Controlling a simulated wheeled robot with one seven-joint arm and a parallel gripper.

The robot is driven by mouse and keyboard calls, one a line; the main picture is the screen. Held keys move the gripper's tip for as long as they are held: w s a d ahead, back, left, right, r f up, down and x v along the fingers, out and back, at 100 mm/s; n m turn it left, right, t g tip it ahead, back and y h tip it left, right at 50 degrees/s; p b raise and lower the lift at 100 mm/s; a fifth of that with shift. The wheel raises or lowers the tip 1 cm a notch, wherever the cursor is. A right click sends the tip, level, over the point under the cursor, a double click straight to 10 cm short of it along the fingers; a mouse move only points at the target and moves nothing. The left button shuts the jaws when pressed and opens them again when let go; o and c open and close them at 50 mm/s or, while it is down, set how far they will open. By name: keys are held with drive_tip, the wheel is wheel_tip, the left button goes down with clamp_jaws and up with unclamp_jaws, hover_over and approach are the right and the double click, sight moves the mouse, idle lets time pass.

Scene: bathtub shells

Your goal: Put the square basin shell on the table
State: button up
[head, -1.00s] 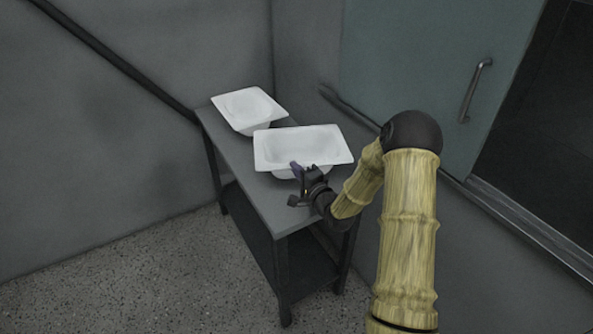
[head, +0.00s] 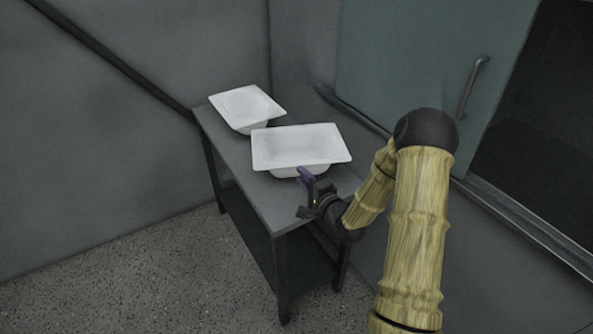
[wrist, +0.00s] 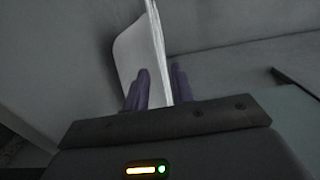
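Two white basin shells sit upright on the grey table (head: 262,200). The back-left basin shell (head: 246,105) looks the squarer one. The nearer basin shell (head: 297,146) looks wider than deep. I cannot tell for sure which one is the square basin shell. My gripper (head: 306,176) is at the front side of the nearer shell, its purple fingers pointing towards it. In the wrist view, my gripper's fingers (wrist: 160,80) stand apart, and a white shell (wrist: 138,48) with a bright edge shows beyond and between them. The fingers do not look closed on it.
The table has a lower shelf and stands in a corner against grey walls. A dark rail (head: 115,60) runs down the left wall. A greenish door (head: 430,75) with a handle is behind on the right. Open speckled floor (head: 130,275) lies to the left and front.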

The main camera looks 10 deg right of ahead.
drive_tip(key=v, duration=0.7)
drive_tip(key=shift+a, duration=0.1)
drive_tip(key=s+a+r+n+g+h, duration=0.1)
drive_tip(key=s+a+n+g+h, duration=0.1)
drive_tip(key=s+n+g, duration=0.5)
drive_tip(key=s+a+r+n+g+h, duration=0.2)
drive_tip(key=s+n+g+h, duration=0.2)
drive_tip(key=s+n+g, duration=0.3)
drive_tip(key=s, duration=0.5)
drive_tip(key=shift+s+a+g, duration=0.25)
drive_tip(key=shift+a+g, duration=0.05)
drive_tip(key=shift+a, duration=0.1)
drive_tip(key=shift+s+r, duration=0.1)
